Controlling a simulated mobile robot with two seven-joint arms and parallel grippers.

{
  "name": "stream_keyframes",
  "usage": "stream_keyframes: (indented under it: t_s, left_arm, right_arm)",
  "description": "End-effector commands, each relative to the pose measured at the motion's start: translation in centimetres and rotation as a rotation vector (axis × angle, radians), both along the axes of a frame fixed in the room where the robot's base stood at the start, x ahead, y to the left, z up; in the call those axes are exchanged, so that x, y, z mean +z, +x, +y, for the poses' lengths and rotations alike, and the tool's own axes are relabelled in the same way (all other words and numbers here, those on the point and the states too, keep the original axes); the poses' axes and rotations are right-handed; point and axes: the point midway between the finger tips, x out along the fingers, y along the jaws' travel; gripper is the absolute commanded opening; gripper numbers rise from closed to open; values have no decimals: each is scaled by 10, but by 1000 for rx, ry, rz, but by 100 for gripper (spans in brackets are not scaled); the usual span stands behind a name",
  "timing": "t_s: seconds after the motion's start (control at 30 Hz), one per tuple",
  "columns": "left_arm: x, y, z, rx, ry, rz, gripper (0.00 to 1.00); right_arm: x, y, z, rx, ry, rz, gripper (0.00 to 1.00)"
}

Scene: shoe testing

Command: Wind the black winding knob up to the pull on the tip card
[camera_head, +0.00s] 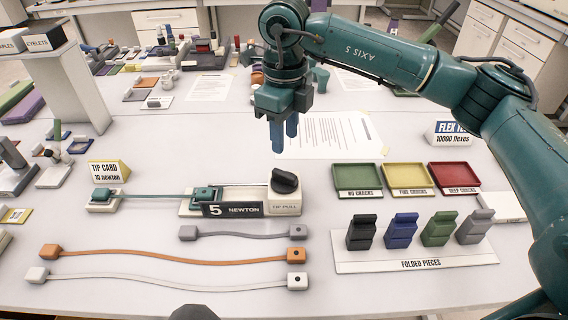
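The black winding knob (285,181) sits on the right end of the white tip pull device (256,194). The device's dark display (231,209) reads 5 NEWTON. The yellow and white tip card (108,173) stands to the left and reads 10 newton. A teal lace or strap (155,195) runs from a small clamp block (103,197) to the teal carriage (206,194) on the device. My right gripper (284,135) points down, above and apart from the knob, and appears empty. Its blue fingers look close together, but their gap is unclear. My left gripper is out of view.
Green (357,190), yellow (405,190) and red (455,190) trays lie right of the device. Several folded pieces stand on a white board (415,258) in front of them. Grey, orange (150,256) and white laces lie in front of the device. A printed sheet (335,135) lies behind.

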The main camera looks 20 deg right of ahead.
Motion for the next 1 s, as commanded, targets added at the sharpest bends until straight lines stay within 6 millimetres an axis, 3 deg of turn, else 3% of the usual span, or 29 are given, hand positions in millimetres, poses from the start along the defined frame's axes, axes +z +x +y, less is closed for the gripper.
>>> stream_keyframes:
  t_s: [0.2,0.43,0.87,1.0]
  left_arm:
    - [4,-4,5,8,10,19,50]
    - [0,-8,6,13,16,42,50]
    - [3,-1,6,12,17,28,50]
    - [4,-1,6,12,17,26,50]
  right_arm:
    - [-47,-2,0,2,0,6,36]
    - [-82,-1,0,1,1,3,36]
    - [-95,-1,1,2,3,0,36]
    - [-94,-1,1,2,3,0,27]
